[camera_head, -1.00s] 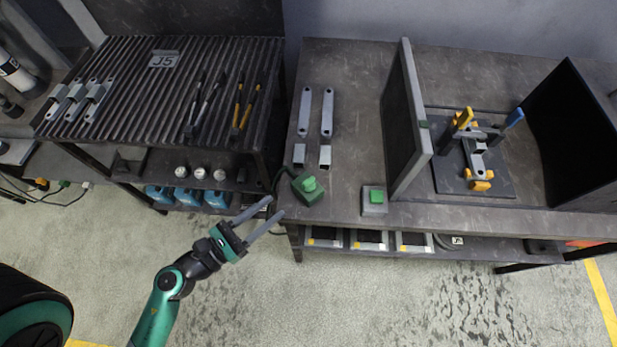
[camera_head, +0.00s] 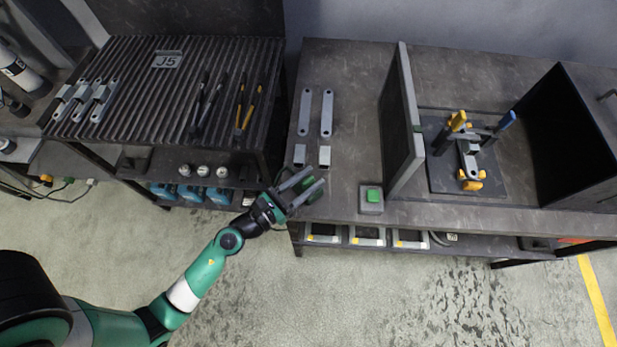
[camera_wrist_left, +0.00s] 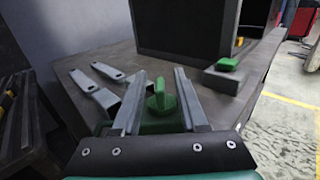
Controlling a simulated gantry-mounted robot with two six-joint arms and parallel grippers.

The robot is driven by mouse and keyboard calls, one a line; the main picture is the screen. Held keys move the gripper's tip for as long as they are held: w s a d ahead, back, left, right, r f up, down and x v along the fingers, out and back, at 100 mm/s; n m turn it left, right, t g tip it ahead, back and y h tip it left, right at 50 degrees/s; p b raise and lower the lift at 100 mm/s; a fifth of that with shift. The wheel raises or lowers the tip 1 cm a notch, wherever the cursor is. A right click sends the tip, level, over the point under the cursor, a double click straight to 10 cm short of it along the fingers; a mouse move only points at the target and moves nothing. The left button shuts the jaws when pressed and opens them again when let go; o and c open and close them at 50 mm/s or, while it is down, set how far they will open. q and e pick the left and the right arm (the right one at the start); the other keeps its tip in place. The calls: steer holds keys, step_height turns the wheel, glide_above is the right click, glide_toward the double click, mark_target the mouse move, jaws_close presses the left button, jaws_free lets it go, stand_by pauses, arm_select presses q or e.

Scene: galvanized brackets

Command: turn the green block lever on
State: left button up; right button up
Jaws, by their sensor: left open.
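The green block with its round green lever knob (camera_wrist_left: 161,99) stands at the table's front left corner. In the left wrist view the knob shows between my fingers, a little beyond the palm, with a gap on either side. In the head view the green block (camera_head: 315,187) is mostly hidden behind my left gripper (camera_head: 315,177). My left gripper is open, its two fingers reaching over the block from the front left. Whether a finger touches the block cannot be told. My right gripper is not in view.
A grey box with a green button (camera_head: 372,196) stands to the right on the table. Flat grey brackets (camera_head: 326,112) lie behind the block. An upright dark panel (camera_head: 403,130) and a clamp fixture (camera_head: 468,150) stand further right. A slatted bench (camera_head: 140,110) is at left.

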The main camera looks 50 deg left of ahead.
arm_select(q)
steer(key=shift+c, duration=0.3)
jaws_close()
steer(key=shift+a, duration=0.1)
steer(key=m+h+b, duration=0.1)
steer(key=h, duration=0.1)
steer(key=shift+f+m+h, duration=0.1)
steer(key=shift+m+h, duration=0.2)
steer(key=m+g+h+b, duration=0.1)
steer(key=m+h, duration=0.1)
steer(key=h, duration=0.1)
steer(key=m+g+h+b, duration=0.1)
steer(key=m+h+b, duration=0.1)
steer(key=h, duration=0.1)
steer(key=shift+a+h, duration=0.1)
steer(key=shift+h, duration=0.2)
steer(key=m+g+h+b, duration=0.4)
steer(key=m+g+b, duration=0.1)
steer(key=b, duration=0.3)
steer(key=m+g+h+b, duration=0.4)
steer(key=m+g+b, duration=0.1)
steer(key=g+b, duration=0.2)
steer(key=shift+f+h+b, duration=0.2)
steer(key=shift+h+b, duration=0.2)
steer(key=shift+b, duration=0.4)
steer(key=shift+r+m+g+b, duration=0.25)
steer(key=shift+m+g+b, duration=0.25)
steer(key=shift+g+b, duration=0.3)
